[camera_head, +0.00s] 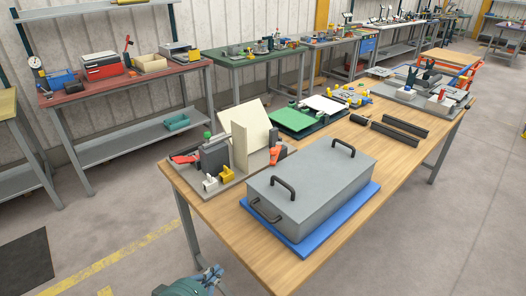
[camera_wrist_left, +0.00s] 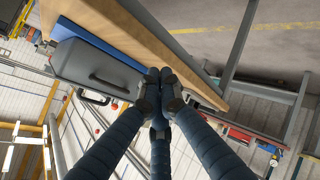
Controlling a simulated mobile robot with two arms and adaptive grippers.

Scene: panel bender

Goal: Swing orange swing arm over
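The panel bender fixture stands on the near left end of the wooden table, with a grey base (camera_head: 208,192), cream upright plates (camera_head: 250,138) and a dark block. A small orange part (camera_head: 275,154) stands at its right side, close to the plates; I cannot tell for sure that it is the swing arm. A red-orange piece (camera_head: 186,158) lies at its left side. My left gripper (camera_head: 212,274) is low at the bottom of the head view, apart from the table and in front of it. In the left wrist view its dark fingertips (camera_wrist_left: 160,76) meet, with nothing visible between them. My right gripper is not in view.
A grey lidded box (camera_head: 315,185) with dark handles sits on a blue mat (camera_head: 303,250) right of the fixture. Behind are a green plate (camera_head: 294,119) and dark bars (camera_head: 398,133). Open floor (camera_head: 120,225) lies left of the table.

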